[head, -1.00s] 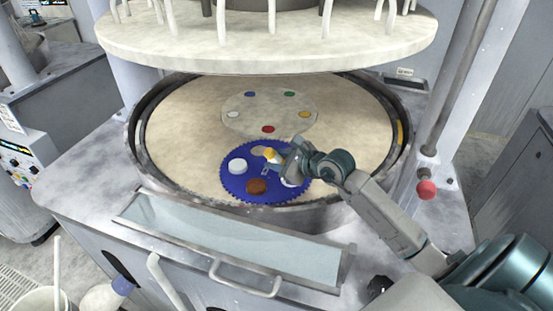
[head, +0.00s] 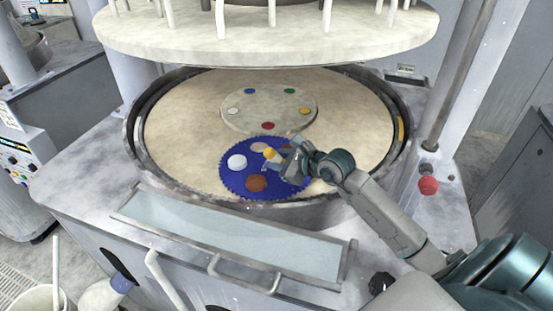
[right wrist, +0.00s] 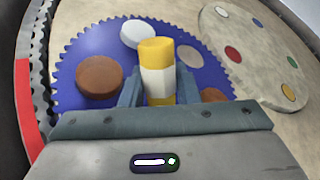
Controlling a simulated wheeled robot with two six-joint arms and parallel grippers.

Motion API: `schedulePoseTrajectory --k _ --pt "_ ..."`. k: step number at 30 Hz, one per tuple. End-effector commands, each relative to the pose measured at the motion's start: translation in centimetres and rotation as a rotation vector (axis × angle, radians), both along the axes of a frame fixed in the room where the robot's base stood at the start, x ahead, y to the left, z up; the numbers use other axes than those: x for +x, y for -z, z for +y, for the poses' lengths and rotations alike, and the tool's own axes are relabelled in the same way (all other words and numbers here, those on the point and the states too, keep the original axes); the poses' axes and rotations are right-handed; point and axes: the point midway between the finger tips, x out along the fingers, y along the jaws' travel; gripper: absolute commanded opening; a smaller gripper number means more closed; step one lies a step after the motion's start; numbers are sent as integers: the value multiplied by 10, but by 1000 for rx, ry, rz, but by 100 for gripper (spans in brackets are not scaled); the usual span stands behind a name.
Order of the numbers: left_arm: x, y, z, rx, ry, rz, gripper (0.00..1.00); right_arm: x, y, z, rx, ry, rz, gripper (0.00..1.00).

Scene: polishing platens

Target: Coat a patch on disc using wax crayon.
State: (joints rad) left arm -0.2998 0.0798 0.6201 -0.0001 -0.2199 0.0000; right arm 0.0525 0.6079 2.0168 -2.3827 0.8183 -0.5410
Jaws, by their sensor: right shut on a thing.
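My right gripper (head: 278,158) is shut on a yellow wax crayon (head: 270,153) with a white band, above the blue toothed disc (head: 228,184). In the right wrist view the crayon (right wrist: 157,52) stands up between the fingers (right wrist: 158,92). The blue disc (right wrist: 75,58) carries a white round piece (right wrist: 137,33), a thick brown round piece (right wrist: 100,77), a flat beige round spot (right wrist: 188,56) and another brown round, partly hidden (right wrist: 214,95). I cannot tell whether the crayon touches anything. My left gripper is out of view.
The blue disc lies on a large beige platen (head: 180,130) inside a dark toothed rim. Behind it is a pale round plate (head: 268,108) with several coloured dots. A thick upper platen (head: 265,45) hangs above. A red knob (head: 428,186) is at the right.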

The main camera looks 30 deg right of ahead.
Motion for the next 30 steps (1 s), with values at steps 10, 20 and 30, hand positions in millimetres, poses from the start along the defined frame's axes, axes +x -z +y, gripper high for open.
schedulePoseTrajectory --k 10,20,30 --pt "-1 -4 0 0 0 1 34 -17 -1 -8 -4 -1 2 6" --pt "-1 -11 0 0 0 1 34 -37 -2 -15 0 0 1 6" --pt "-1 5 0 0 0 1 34 -26 3 -11 2 0 -4 6"
